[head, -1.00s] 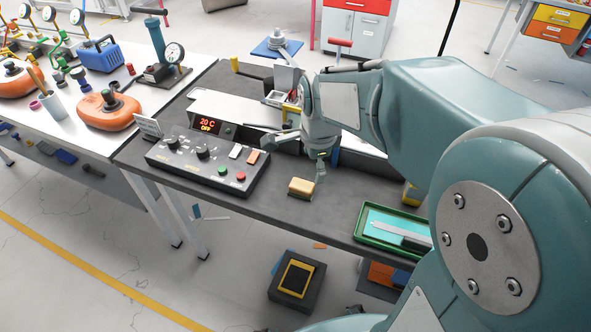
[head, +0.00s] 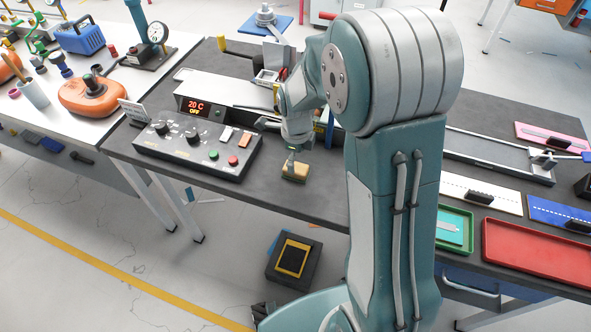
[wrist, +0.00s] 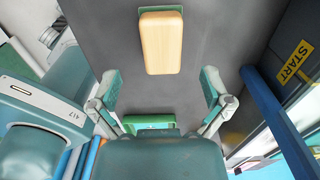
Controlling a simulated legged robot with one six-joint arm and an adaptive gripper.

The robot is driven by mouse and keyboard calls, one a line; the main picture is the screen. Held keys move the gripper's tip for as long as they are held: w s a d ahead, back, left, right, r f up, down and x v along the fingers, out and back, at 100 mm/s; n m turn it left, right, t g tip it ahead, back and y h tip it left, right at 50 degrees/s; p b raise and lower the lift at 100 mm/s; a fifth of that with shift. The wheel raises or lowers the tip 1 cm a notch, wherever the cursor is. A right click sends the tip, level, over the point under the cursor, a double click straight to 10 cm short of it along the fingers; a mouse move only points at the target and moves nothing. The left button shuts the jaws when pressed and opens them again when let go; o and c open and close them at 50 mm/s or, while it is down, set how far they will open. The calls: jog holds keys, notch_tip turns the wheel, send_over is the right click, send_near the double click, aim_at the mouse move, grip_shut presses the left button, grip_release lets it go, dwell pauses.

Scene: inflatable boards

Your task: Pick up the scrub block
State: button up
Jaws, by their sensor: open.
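The scrub block (head: 295,173) is a small tan-yellow block lying flat on the dark grey bench top, right of the control panel. In the wrist view it shows as a tan rounded rectangle (wrist: 161,43) at the top centre, with a green strip along its far edge. My gripper (head: 279,141) is by the block in the head view, with one finger overlapping its far side. In the wrist view my gripper (wrist: 160,86) is open and empty, its two fingers spread wide. The block lies beyond the fingertips, roughly centred between them. Contact cannot be told.
A blue bar (wrist: 278,120) runs along the right in the wrist view.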

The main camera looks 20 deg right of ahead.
aim_at(296, 167)
jog(key=f, duration=0.4)
jog(key=shift+w+f, duration=0.1)
jog(key=shift+w, duration=0.1)
jog(key=c, duration=1.3)
jog(key=shift+o, duration=0.2)
jog(key=shift+r, duration=0.45)
notch_tip(296, 167, up, 2)
jog(key=shift+r, duration=0.2)
jog(key=s+r, duration=0.9)
jog(key=s, duration=0.5)
jog(key=shift+a+r, duration=0.15)
jog(key=shift+r, duration=0.25)
